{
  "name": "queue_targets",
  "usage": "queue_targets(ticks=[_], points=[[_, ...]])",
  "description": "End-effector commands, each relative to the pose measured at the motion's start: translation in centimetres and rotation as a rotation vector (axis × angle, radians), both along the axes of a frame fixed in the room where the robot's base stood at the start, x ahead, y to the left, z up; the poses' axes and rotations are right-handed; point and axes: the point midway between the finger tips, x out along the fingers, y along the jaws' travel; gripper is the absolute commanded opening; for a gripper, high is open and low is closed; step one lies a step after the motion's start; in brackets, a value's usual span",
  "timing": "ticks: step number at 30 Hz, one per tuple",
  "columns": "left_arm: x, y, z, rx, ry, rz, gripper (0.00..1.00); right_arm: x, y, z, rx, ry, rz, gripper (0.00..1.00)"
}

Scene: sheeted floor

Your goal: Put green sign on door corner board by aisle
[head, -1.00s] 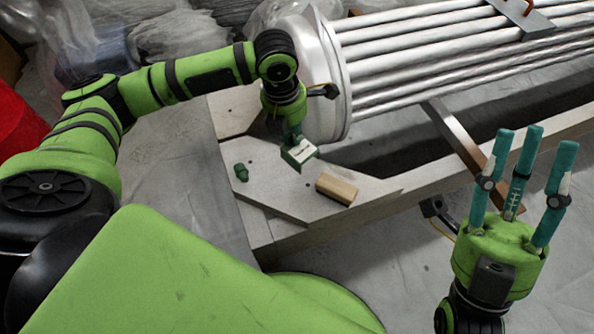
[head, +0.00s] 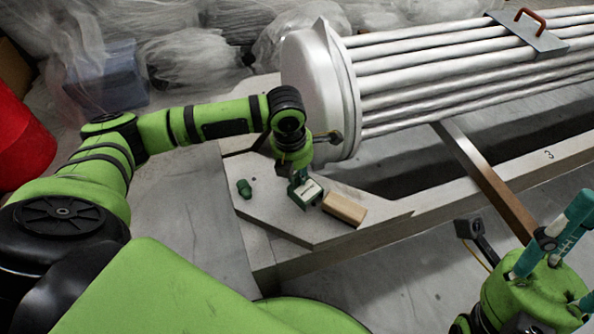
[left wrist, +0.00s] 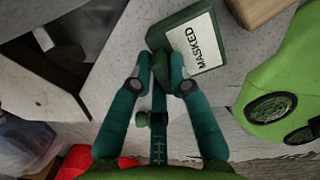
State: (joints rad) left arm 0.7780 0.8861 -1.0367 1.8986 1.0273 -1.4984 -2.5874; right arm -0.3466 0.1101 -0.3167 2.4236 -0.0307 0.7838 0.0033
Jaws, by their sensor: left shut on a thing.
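The green sign (head: 310,194) has a white label, which reads "MASKED" in the left wrist view (left wrist: 193,43). My left gripper (head: 296,178) is shut on the sign's green knob-like part; its fingers (left wrist: 163,75) close around it. The sign is low at the pale grey corner board (head: 285,222), between a green knob and a wooden block. I cannot tell whether it touches the board. My right gripper (head: 572,242) is at the right edge of the head view, open and empty, partly cut off.
The wooden block (head: 344,208) lies just right of the sign, and the small green knob (head: 244,188) stands to its left. A white tube bundle (head: 430,70) lies behind, above the frame. A brown bar (head: 485,180) crosses the frame. The board's front part is bare.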

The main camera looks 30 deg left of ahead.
Motion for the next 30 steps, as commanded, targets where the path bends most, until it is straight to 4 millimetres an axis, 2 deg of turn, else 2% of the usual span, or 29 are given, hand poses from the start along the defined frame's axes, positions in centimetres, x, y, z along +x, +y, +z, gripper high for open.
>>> queue_targets(ticks=[1,2,3,14,20,24,30], points=[[0.0,0.0,-0.1,0.000,0.001,0.000,0.27,0.0,0.1,0.0,-0.002,0.003,0.000,0.40],[0.0,0.0,-0.1,0.000,0.001,0.000,0.39,0.0,0.1,0.0,-0.002,0.003,0.000,0.40],[0.0,0.0,-0.1,0.000,0.001,0.000,0.42,0.0,0.1,0.0,-0.002,0.003,0.000,0.40],[0.0,0.0,0.2,0.000,0.000,-0.001,0.42,0.0,0.0,-0.1,-0.001,0.003,0.001,0.40],[-0.3,0.1,3.6,0.000,-0.002,-0.001,0.42,0.8,1.3,1.3,-0.054,0.090,0.011,0.40],[-0.6,0.3,7.0,0.000,-0.003,-0.001,0.42,1.9,2.7,2.0,-0.120,0.202,0.015,0.40],[-1.1,0.4,10.7,0.001,0.001,0.001,0.42,3.3,4.3,1.8,-0.201,0.350,0.014,0.40]])
